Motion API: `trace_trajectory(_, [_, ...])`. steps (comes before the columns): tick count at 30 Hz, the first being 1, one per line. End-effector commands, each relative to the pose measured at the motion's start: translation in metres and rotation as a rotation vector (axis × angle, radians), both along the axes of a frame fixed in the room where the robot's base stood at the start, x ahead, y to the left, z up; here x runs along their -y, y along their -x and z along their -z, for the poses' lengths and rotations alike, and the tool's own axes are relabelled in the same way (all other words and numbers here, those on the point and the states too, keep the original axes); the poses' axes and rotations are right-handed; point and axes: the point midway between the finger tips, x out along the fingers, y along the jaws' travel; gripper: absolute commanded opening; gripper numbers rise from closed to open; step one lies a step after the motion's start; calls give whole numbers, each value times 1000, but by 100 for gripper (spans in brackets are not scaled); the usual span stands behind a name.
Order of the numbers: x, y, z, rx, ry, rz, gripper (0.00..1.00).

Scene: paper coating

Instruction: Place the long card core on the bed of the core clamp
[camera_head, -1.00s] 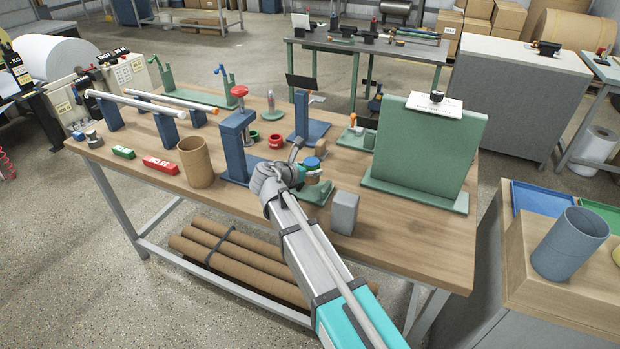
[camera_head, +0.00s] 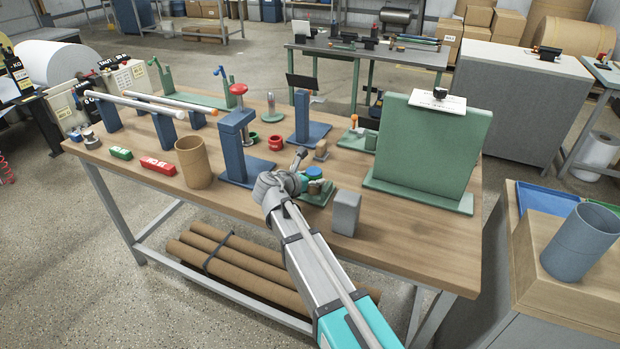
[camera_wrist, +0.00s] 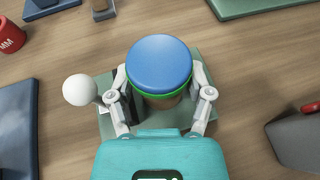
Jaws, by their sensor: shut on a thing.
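My gripper (camera_wrist: 160,95) is shut around the card core (camera_wrist: 160,61), an upright cylinder with a blue top, a green band and brown sides. The core's blue top also shows in the head view (camera_head: 314,172). The core is over the green base (camera_wrist: 211,146), which looks like the bed of the core clamp and also shows in the head view (camera_head: 322,199). The core's foot is hidden, so I cannot tell if it touches the bed. A white ball knob (camera_wrist: 80,90) stands beside the left finger.
A grey block (camera_head: 345,212) stands right of the clamp. A blue stand (camera_head: 235,150) is to the left and a tall green board (camera_head: 425,145) to the right. The table's front edge is near.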

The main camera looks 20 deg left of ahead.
Motion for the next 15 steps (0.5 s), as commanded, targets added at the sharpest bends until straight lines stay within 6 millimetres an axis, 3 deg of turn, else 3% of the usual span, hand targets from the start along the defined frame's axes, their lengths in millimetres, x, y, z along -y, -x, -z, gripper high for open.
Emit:
trace_trajectory(1, [0, 0, 3, 0, 0, 0, 21])
trace_trajectory(2, [0, 0, 2, 0, 0, 0, 68])
trace_trajectory(7, [0, 0, 2, 0, 0, 0, 100])
trace_trajectory(15, [1, 0, 2, 0, 0, 1, 100])
